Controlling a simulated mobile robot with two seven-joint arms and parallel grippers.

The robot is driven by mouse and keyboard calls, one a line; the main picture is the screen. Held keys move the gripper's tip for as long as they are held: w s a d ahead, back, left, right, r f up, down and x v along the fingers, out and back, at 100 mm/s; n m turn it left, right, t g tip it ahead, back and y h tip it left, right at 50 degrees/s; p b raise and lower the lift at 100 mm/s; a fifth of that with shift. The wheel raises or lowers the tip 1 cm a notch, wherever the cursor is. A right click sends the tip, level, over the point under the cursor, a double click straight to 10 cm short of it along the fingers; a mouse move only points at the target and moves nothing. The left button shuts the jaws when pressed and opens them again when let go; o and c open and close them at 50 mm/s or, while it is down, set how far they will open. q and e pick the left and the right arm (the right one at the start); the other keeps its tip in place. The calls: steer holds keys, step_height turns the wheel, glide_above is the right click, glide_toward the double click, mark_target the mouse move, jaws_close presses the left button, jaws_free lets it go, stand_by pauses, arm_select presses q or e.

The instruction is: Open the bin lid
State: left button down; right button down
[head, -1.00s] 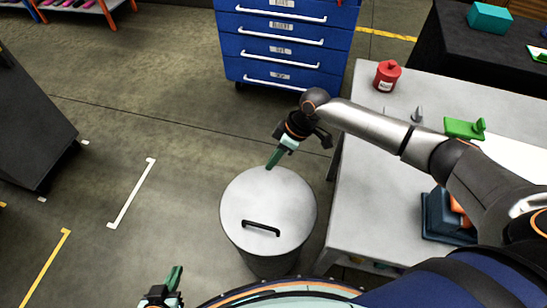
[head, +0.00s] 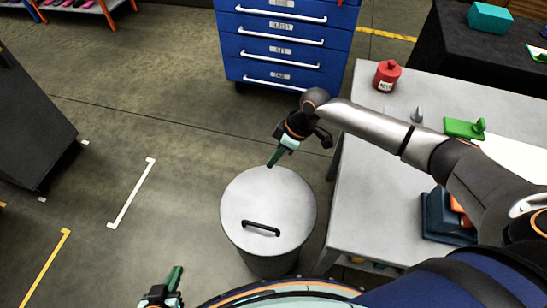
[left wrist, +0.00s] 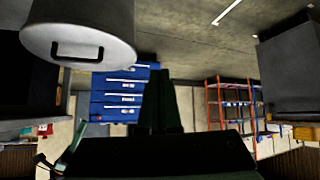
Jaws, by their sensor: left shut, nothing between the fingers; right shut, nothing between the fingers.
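The bin is a grey round can (head: 268,263) on the floor, left of the workbench. Its flat grey lid (head: 262,196) lies closed on top, with a black bar handle (head: 261,229) near the front edge. My right gripper (head: 270,164) is shut and empty at the lid's far edge; whether it touches the rim I cannot tell. My left gripper (head: 177,272) is shut and empty at the bottom of the head view, left of the bin and apart from it. In the left wrist view, the bin lid (left wrist: 75,20) shows at upper left and the left fingers (left wrist: 160,100) point forward.
A workbench (head: 350,215) stands right of the bin, with a red can (head: 387,75), a green part (head: 465,128) and a dark blue holder (head: 440,215) on it. A blue drawer cabinet (head: 285,45) stands behind. The floor left of the bin is clear.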

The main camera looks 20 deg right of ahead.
arm_select(q)
steer(key=shift+d, duration=0.1)
stand_by(0.3)
steer(key=n+g+h, duration=0.2)
steer(key=n+g, duration=0.1)
steer(key=n, duration=2.8)
glide_toward(257, 239)
step_height(257, 239, up, 4)
steer(key=shift+x, duration=4.9)
steer(key=shift+w+r, duration=0.1)
steer(key=shift+w+d+r, duration=0.1)
steer(key=shift+r, duration=0.35)
steer(key=shift+w+d+r, duration=0.1)
steer(key=shift+r, duration=0.3)
